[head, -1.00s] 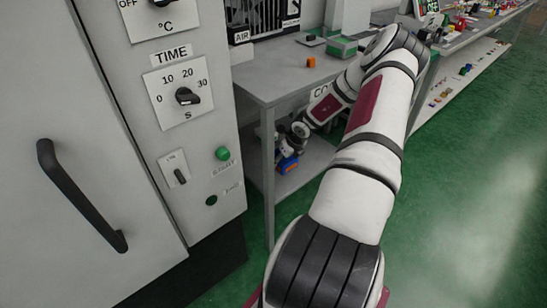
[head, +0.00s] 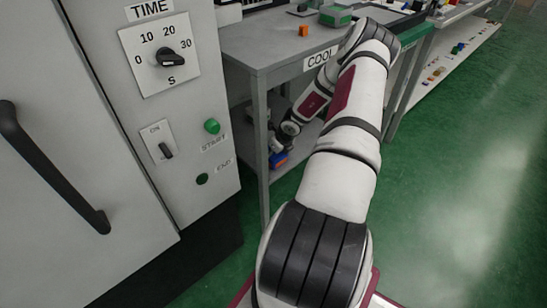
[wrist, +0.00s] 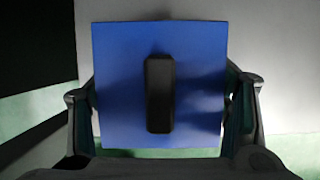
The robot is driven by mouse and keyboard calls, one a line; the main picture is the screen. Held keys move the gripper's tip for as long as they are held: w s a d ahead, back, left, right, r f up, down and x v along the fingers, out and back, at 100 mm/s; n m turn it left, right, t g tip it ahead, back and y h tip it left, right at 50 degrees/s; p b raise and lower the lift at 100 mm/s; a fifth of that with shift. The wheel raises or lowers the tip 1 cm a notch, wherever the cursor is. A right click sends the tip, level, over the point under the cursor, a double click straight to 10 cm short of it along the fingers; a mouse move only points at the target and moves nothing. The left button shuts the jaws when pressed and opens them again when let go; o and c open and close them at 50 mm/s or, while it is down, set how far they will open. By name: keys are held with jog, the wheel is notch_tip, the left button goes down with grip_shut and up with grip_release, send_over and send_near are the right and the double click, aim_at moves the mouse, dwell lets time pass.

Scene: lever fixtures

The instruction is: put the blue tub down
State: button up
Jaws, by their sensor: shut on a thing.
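The blue tub (wrist: 115,80) fills the middle of the wrist view, its flat square face toward the camera with a dark upright bar (wrist: 160,95) on it. My gripper (wrist: 162,100) has a finger on each side of the tub and is shut on it. In the head view the tub (head: 278,160) shows small and partly hidden at the end of my arm, low under the tabletop of the grey table marked COOL. An orange patch shows beside it. I cannot tell whether the tub touches the lower shelf.
The table's lower shelf (head: 291,167) and front leg (head: 262,150) are close to my gripper. A small orange block (head: 303,30) and a green box (head: 335,15) sit on the tabletop. A grey cabinet with a dial (head: 170,57) stands to the left.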

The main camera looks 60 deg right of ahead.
jog(key=o, duration=1.7)
jog(key=shift+c, duration=0.2)
jog(key=p+v, duration=0.6)
jog(key=v, duration=0.6)
jog(key=shift+s, duration=0.15)
